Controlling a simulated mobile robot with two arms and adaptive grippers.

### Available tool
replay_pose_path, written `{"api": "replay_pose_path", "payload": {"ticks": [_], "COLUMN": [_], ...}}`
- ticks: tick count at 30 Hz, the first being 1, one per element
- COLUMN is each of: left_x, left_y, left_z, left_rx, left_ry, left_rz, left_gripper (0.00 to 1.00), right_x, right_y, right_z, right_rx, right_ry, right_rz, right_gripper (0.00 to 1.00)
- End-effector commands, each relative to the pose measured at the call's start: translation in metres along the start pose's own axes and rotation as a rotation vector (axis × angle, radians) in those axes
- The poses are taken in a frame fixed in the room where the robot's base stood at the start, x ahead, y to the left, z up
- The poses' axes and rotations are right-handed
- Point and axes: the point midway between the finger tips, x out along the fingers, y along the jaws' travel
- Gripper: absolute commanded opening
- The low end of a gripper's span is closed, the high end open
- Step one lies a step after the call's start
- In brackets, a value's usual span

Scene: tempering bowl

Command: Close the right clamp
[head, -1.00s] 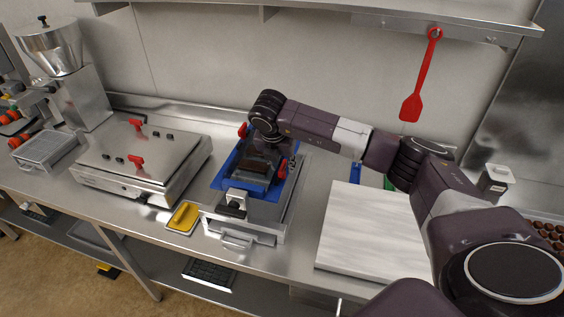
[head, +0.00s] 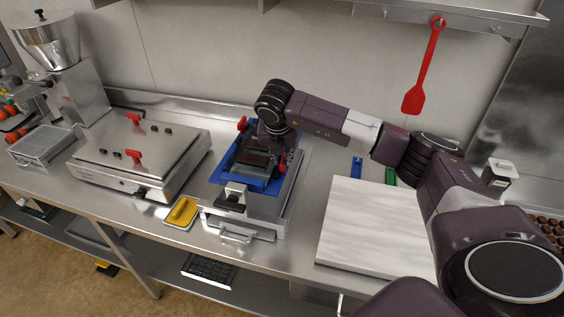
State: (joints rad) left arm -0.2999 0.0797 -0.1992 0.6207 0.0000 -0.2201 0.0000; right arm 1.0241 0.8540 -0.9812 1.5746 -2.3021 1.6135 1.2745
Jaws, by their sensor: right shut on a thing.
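A blue frame (head: 228,176) lies on a grey metal machine on the counter, with a dark brown block (head: 254,158) in it. The red left clamp (head: 241,124) stands at the frame's far left. The red right clamp (head: 282,167) is on the frame's right side, partly hidden by my right gripper (head: 281,158). My right gripper reaches down from above and is shut at this clamp; its fingertips are small and dark here. My left gripper is not in view.
A white board (head: 370,232) lies to the right, with a blue piece (head: 356,167) and a green piece (head: 391,177) behind it. A steel box with red handles (head: 133,156) stands further left.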

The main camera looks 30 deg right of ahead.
Motion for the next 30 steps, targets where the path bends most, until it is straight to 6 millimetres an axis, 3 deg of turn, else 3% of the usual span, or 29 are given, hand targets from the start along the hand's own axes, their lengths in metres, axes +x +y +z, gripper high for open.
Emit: {"api": "replay_pose_path", "payload": {"ticks": [3,15,30], "left_x": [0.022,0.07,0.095], "left_y": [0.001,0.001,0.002], "left_z": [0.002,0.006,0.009], "left_rx": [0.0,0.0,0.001], "left_ry": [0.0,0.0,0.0], "left_rz": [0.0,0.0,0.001], "left_gripper": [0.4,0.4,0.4], "right_x": [0.006,0.005,0.002], "right_y": [-0.001,-0.003,-0.005], "right_z": [-0.002,0.0,0.003], "right_rx": [-0.084,-0.432,-0.869], "right_ry": [-0.003,-0.003,-0.001], "right_rz": [0.038,0.182,0.364], "right_gripper": [0.0,0.0,0.0]}}
